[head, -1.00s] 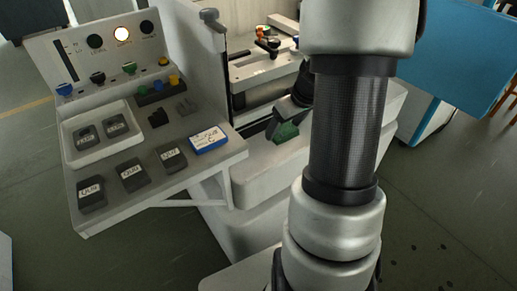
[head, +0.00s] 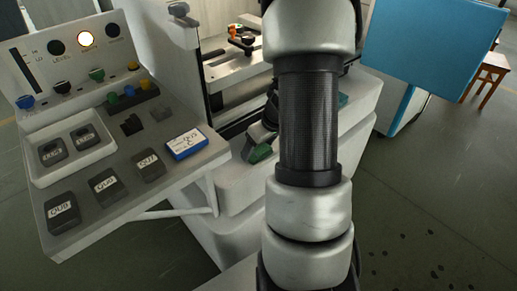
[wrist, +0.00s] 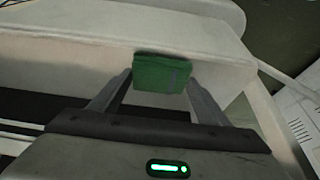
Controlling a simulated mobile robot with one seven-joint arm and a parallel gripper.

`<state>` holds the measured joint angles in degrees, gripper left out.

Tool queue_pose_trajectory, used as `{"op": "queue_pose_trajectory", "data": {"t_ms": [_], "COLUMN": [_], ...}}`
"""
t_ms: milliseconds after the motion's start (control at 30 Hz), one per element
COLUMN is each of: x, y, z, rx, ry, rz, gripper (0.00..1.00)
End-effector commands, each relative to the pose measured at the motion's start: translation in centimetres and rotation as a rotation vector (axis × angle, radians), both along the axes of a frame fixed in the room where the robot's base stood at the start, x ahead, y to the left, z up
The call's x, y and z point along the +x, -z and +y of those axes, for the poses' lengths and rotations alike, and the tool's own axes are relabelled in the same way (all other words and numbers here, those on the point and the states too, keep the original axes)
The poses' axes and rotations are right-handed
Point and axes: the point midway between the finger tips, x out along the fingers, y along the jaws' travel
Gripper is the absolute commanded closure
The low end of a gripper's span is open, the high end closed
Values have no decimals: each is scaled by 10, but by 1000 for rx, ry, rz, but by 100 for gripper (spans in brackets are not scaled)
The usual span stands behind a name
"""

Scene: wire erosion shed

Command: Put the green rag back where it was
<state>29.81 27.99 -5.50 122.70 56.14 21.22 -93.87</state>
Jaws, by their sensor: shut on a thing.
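The green rag (head: 260,152) is a small folded green piece at the front of the white machine. In the wrist view the rag (wrist: 160,72) sits between the two fingers, with a white ledge behind it. My gripper (wrist: 161,84) is shut on the rag. In the head view my gripper (head: 264,134) is dark and partly hidden behind my arm. The rag hangs at its lower end, near the machine's white front ledge (head: 237,186). I cannot tell whether the rag touches the ledge.
A control desk on the left carries a white tray (head: 37,178), several dark labelled blocks (head: 105,186), a blue-and-white box (head: 187,143) and coloured knobs. A teal thing (head: 343,99) shows right of my arm. A blue panel (head: 425,50) and wooden stool (head: 487,72) stand right; floor is open there.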

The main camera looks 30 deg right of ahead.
Motion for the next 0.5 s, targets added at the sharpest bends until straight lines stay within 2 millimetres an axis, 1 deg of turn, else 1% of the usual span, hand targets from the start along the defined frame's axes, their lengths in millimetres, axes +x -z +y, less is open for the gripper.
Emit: {"op": "queue_pose_trajectory", "data": {"t_ms": [167, 333, 367, 400, 467, 500], "x": [0, 0, 0, 0, 0, 0], "y": [-1, 3, 2, 1, 1, 1], "z": [0, 0, 0, 0, 0, 0], "rx": [0, 0, 0, 0, 0, 0], "ry": [0, 0, 1, 1, 1, 1], "rz": [0, 0, 0, 0, 0, 0], "gripper": [51, 51, 29, 22, 12, 12]}}
